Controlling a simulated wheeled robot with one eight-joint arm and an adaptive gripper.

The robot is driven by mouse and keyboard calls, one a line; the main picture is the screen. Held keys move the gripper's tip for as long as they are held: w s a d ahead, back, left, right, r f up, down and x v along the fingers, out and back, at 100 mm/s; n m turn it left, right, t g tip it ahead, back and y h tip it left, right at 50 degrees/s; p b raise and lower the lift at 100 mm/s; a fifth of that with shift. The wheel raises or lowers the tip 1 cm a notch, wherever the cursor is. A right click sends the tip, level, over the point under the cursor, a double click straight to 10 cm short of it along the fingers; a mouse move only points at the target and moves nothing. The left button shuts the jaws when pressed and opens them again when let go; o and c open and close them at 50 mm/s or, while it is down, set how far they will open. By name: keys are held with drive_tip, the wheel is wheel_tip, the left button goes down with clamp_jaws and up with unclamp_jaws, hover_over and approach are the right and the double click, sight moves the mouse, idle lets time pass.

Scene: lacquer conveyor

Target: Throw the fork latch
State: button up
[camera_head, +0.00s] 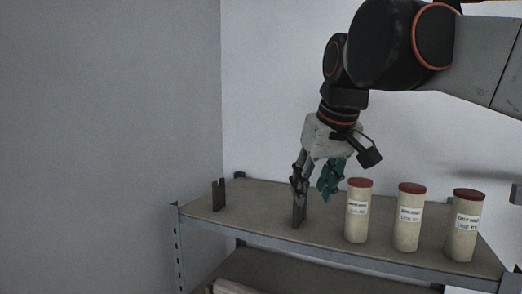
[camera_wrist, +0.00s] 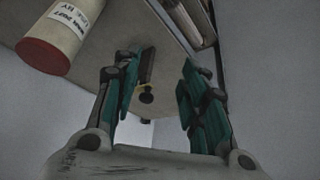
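A dark upright fork bracket (camera_head: 218,196) with a notched top stands at the left end of the shelf. A second dark upright piece (camera_head: 299,214) stands on the shelf under my gripper; its upper part is hidden by a finger. My gripper (camera_head: 315,188) points down with its teal-padded fingers apart and nothing held. In the wrist view, a dark flat piece (camera_wrist: 148,67) and a dark round knob (camera_wrist: 146,96) show in the gap between the fingers (camera_wrist: 157,92), nearer the left finger. I cannot tell whether a finger touches them.
Three cream canisters with red lids (camera_head: 358,212) (camera_head: 409,218) (camera_head: 464,226) stand right of my gripper, the nearest close by. The shelf top (camera_head: 258,205) is clear between the fork bracket and my gripper. Stored items (camera_head: 235,287) sit on the lower shelf.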

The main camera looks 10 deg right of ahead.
drive_tip(key=w+r+g, duration=0.1)
drive_tip(key=w+r, duration=0.3)
drive_tip(key=r, duration=0.8)
drive_tip(key=shift+n, duration=0.4)
drive_tip(key=x, duration=0.6)
drive_tip(key=p+x, duration=0.1)
drive_tip(key=x, duration=0.6)
drive_tip(key=shift+s+d+f, duration=0.1)
drive_tip(key=shift+d+f, duration=0.05)
drive_tip(key=shift+f, duration=0.05)
clamp_jaws()
